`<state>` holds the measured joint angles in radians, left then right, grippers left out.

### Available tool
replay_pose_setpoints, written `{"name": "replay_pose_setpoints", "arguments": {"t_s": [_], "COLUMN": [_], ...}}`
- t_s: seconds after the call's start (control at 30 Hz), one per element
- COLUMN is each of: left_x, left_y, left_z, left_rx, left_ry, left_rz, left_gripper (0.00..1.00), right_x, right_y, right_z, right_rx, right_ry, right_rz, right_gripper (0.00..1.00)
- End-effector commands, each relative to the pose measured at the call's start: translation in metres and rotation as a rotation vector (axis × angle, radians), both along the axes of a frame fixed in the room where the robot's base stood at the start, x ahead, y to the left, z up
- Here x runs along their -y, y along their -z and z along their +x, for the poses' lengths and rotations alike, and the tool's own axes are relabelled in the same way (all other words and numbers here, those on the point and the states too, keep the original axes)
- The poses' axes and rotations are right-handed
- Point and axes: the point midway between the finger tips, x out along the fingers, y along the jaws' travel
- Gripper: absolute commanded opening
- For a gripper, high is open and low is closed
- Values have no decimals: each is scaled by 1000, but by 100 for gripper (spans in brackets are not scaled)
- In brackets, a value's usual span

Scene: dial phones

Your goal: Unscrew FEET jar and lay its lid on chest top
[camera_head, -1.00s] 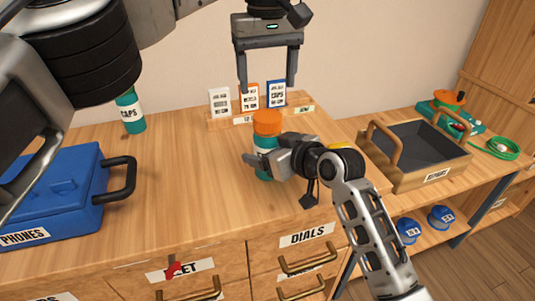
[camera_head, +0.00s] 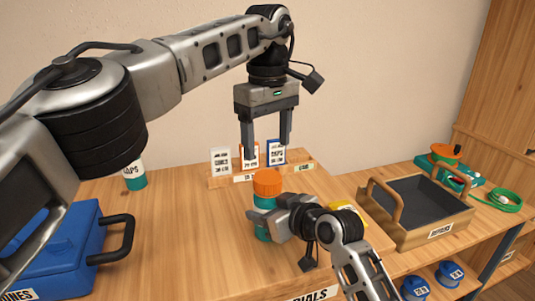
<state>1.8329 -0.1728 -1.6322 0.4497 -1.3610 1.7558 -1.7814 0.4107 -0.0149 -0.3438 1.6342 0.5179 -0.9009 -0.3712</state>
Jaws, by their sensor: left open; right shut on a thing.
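A teal jar (camera_head: 263,203) with an orange ribbed lid (camera_head: 267,182) stands upright on the wooden chest top (camera_head: 190,225). The lid is on the jar. My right gripper (camera_head: 262,222) is shut on the jar's body from the front right, and it hides most of the label, so I cannot read it. My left gripper (camera_head: 267,154) points down above the lid, its two fingers apart and empty. A gap shows between its fingertips and the lid.
A card rack (camera_head: 235,181) with several labelled cards stands behind the jar. A CAPS jar (camera_head: 135,177) and a blue toolbox (camera_head: 65,250) are at left. A wooden crate (camera_head: 425,237) sits on the right bench. Chest top left of the jar is bare.

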Motion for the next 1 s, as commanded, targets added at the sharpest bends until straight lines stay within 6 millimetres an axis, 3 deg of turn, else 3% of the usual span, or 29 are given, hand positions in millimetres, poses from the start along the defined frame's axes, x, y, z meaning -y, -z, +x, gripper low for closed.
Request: {"name": "replay_pose_setpoints", "arguments": {"t_s": [0.1,0.3,0.8,1.0], "left_x": [0,0,-1,-1], "left_y": [0,3,70,80], "left_z": [0,0,0,0], "left_rx": [-1,-2,-2,-2], "left_ry": [-186,-359,-376,-375], "left_rz": [1,0,2,1], "left_gripper": [69,69,69,69], "right_x": [0,0,0,0], "right_y": [1,1,1,1], "right_z": [0,0,0,0], "right_rx": [-2,-2,-2,-2], "right_ry": [0,0,0,0], "right_rz": [-1,-1,-2,-2], "right_gripper": [0,0,0,0]}}
